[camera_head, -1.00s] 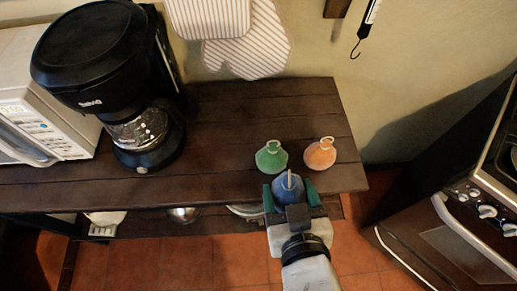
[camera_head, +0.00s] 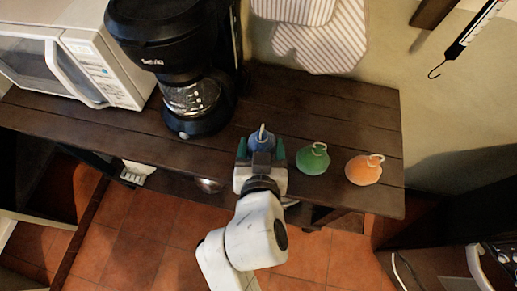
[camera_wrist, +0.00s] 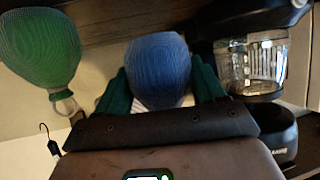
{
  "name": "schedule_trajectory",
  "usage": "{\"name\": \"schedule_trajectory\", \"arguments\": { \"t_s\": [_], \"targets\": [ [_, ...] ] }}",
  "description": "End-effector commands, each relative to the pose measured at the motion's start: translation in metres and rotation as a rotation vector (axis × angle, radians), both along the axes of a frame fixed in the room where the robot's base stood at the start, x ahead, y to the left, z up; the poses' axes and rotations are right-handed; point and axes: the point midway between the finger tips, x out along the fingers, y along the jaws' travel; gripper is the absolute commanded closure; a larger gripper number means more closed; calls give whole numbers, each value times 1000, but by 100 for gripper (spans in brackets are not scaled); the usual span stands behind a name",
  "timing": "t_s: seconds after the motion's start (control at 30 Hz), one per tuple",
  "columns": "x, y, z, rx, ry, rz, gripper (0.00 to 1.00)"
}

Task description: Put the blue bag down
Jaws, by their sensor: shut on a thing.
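The blue bag (camera_head: 262,140) is between the green fingers of my gripper (camera_head: 261,152), over or at the front part of the dark wooden shelf (camera_head: 330,100). In the wrist view the blue bag (camera_wrist: 158,66) fills the space between the two fingers (camera_wrist: 160,88), and my gripper is shut on it. I cannot tell whether the bag's base touches the shelf. The green bag (camera_head: 313,160) stands to the right of it, and the orange bag (camera_head: 362,170) stands further right. The green bag also shows at the left of the wrist view (camera_wrist: 40,48).
A black coffee maker (camera_head: 200,104) with a glass jug stands just left of and behind my gripper. A white microwave (camera_head: 85,60) stands further left. Striped mitts (camera_head: 325,45) hang on the wall. Shelf surface is free behind the green and orange bags.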

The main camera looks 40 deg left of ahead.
Motion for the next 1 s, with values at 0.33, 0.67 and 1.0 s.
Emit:
{"name": "schedule_trajectory", "arguments": {
  "t_s": [0.33, 0.67, 1.0],
  "targets": [
    [6, 16, -30, -3, 0, 2, 73],
    [7, 15, -50, 2, -1, 1, 73],
    [7, 15, -53, 0, 0, 1, 22]
  ]
}}
